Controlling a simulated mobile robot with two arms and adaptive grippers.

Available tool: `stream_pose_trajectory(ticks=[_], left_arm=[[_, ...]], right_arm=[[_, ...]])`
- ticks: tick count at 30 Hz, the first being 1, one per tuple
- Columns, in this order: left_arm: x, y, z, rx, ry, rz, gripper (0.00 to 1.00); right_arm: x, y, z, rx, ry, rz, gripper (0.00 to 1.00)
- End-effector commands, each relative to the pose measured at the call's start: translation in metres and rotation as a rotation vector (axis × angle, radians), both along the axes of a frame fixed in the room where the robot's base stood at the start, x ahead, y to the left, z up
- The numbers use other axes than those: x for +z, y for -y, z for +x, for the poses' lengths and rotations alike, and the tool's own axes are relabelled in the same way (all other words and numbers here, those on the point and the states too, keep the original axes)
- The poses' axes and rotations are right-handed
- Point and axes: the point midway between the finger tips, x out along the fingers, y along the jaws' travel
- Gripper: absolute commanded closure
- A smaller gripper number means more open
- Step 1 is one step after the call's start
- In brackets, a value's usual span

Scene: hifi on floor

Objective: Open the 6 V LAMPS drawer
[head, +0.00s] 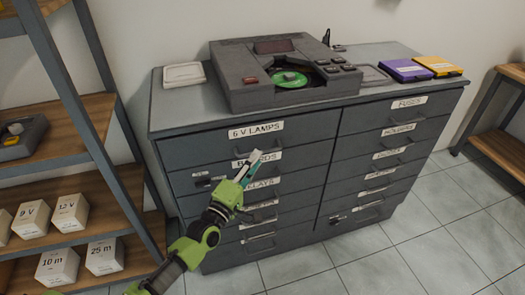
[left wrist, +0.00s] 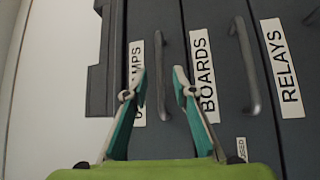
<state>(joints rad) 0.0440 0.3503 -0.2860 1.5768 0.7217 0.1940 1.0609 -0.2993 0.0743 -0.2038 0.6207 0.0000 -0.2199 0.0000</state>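The 6 V LAMPS drawer (head: 205,148) is the top left drawer of the grey cabinet and is shut. Its label (head: 256,130) is readable in the head view; in the left wrist view the label (left wrist: 137,58) is partly hidden by a finger. My left gripper (head: 252,160) is open in front of this drawer, and its fingers partly cover the handle area in the head view. In the left wrist view the drawer's bar handle (left wrist: 161,75) shows between the two fingertips (left wrist: 160,72). I cannot tell whether they touch it. My right gripper is not in view.
The BOARDS drawer (left wrist: 215,45) and RELAYS drawer (left wrist: 280,40) lie below it. A disc player (head: 280,75), a white box (head: 184,74) and purple and yellow cases (head: 405,70) are on the cabinet. A shelf (head: 70,110) with boxes stands left. Floor in front is clear.

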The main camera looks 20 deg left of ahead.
Motion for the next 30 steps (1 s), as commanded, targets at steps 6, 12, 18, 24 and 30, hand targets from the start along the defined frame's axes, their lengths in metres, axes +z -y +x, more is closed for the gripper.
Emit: stream_pose_trajectory(ticks=[6,12,18,24,30], left_arm=[[0.004,0.007,0.033,0.0,0.0,-0.001,0.75],[0.006,0.01,0.046,-0.001,-0.001,0.0,0.75],[0.006,0.01,0.048,0.0,-0.001,0.0,0.75],[0.006,0.01,0.048,0.0,-0.001,0.0,0.98],[0.006,0.01,0.048,0.0,-0.001,0.0,1.0]], right_arm=[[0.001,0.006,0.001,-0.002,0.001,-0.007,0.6],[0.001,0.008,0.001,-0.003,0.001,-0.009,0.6],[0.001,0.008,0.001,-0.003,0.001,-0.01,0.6],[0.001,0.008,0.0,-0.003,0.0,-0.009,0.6],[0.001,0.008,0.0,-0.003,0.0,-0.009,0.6]])
